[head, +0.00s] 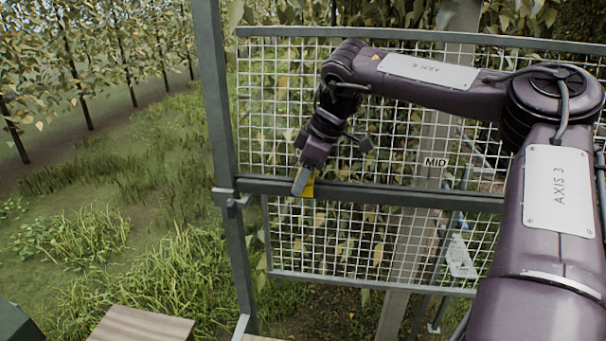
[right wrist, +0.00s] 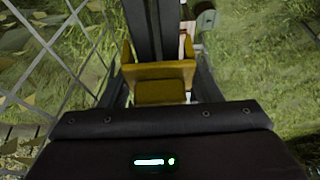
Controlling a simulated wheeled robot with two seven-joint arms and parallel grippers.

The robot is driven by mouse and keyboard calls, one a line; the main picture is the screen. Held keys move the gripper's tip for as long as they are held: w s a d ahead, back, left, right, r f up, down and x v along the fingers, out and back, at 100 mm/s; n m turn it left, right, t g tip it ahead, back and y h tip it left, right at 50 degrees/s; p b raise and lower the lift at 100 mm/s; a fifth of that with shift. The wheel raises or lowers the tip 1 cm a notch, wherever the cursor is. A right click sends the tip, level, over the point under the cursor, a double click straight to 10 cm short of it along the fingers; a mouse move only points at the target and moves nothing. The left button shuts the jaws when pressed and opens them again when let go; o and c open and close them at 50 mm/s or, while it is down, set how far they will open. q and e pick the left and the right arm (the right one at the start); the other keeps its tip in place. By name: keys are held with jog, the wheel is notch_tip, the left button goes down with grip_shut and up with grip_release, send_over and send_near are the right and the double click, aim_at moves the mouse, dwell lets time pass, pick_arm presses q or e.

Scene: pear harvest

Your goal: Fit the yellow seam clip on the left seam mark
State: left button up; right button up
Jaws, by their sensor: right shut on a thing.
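The yellow seam clip (head: 309,189) shows at the dark horizontal seam rail (head: 400,194) between the upper and lower mesh panels, left of the MID label. My right gripper (head: 302,180) is shut on the clip and points down at the rail. In the right wrist view the clip (right wrist: 160,90) sits between the fingers, with the dark rail (right wrist: 152,28) running up from it. I cannot tell whether the clip is fully seated on the rail. I cannot make out the left seam mark; the gripper and clip may cover it. My left gripper is not in view.
A grey upright post (head: 222,130) with a bracket stands just left of the clip. The MID label (head: 435,162) is on a pale post behind the mesh. A wooden surface (head: 142,324) shows at the lower left. Open grass and tree rows lie left.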

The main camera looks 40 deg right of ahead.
jog(key=shift+f+b, duration=0.45)
jog(key=shift+f, duration=0.2)
dwell(0.3)
jog(key=o, duration=1)
jog(key=shift+r, duration=0.1)
jog(key=shift+s+d+r, duration=0.1)
jog(key=shift+r, duration=0.2)
jog(key=b+v, duration=0.2)
jog(key=v, duration=0.5)
